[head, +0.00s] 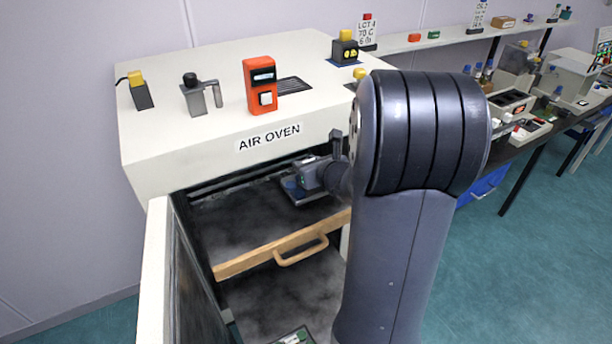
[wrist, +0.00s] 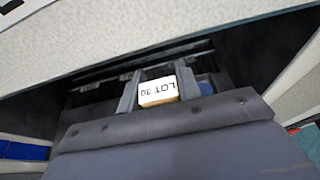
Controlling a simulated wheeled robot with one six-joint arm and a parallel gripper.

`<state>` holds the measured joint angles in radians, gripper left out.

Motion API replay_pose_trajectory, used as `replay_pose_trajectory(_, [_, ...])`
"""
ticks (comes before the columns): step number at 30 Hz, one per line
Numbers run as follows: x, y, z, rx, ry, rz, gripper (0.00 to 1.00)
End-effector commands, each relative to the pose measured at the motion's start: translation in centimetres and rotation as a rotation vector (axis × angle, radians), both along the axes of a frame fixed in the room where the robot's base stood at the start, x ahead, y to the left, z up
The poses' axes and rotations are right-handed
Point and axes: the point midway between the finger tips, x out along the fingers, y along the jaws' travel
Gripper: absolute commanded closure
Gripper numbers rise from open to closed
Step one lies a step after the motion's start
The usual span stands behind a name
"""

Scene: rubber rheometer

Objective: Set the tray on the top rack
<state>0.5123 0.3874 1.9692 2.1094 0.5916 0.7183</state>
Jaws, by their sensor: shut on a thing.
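The open air oven (head: 150,170) has a dark top rack (head: 235,228) with a wooden front bar and handle (head: 302,249). My gripper (head: 318,176) reaches into the oven over the back right of this rack. It is shut on the small dark tray (head: 300,196), partly hidden by my gripper and arm. In the wrist view, my gripper's fingers (wrist: 158,88) stand on both sides of a block labelled LOT 30 (wrist: 158,91). A blue item (wrist: 206,88) shows beside it. I cannot tell whether the tray touches the rack.
The oven's door (head: 157,270) stands open at the left. The oven's top edge (head: 270,140) is close above my gripper. A lower shelf (head: 285,285) lies below, with a green item (head: 293,337) near the bottom. The rack's left and front are clear. A cluttered bench (head: 525,130) is at right.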

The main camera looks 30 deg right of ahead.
Motion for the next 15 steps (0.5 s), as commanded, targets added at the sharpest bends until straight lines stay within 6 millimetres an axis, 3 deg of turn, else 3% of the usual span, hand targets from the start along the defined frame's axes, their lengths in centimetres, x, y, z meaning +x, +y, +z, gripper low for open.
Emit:
replay_pose_trajectory(5, [0.0,0.0,-1.4,0.002,-0.001,0.000,1.00])
replay_pose_trajectory(10, [0.0,0.0,-3.9,0.002,0.002,0.000,1.00])
replay_pose_trajectory(15, [0.4,0.0,-4.5,-0.001,-0.003,0.000,1.00])
